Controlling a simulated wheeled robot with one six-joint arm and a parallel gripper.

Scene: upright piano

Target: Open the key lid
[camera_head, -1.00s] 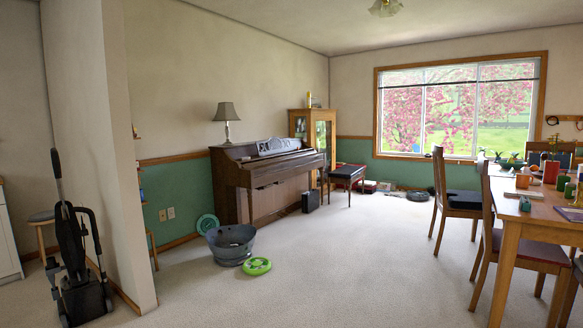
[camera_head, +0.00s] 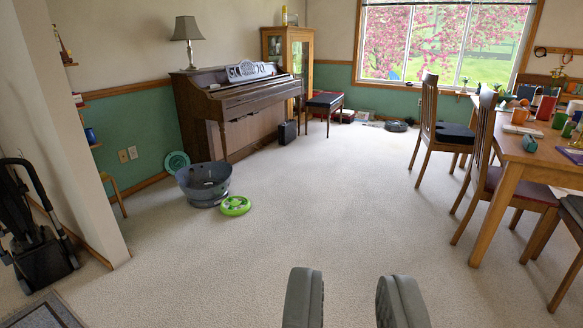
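The brown upright piano (camera_head: 230,110) stands against the left wall, across the room. Its key lid (camera_head: 255,93) is a brown strip along the front; no white keys show, so it looks shut, though it is small at this distance. My gripper (camera_head: 350,300) shows at the bottom edge, its two grey fingers apart with only carpet between them. It is open, empty and far from the piano.
A grey tub (camera_head: 203,184) and a green round thing (camera_head: 235,206) lie on the floor before the piano. A stool (camera_head: 323,107) is beyond it. A table (camera_head: 535,160) with chairs fills the right. A vacuum cleaner (camera_head: 35,250) stands left. The middle carpet is clear.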

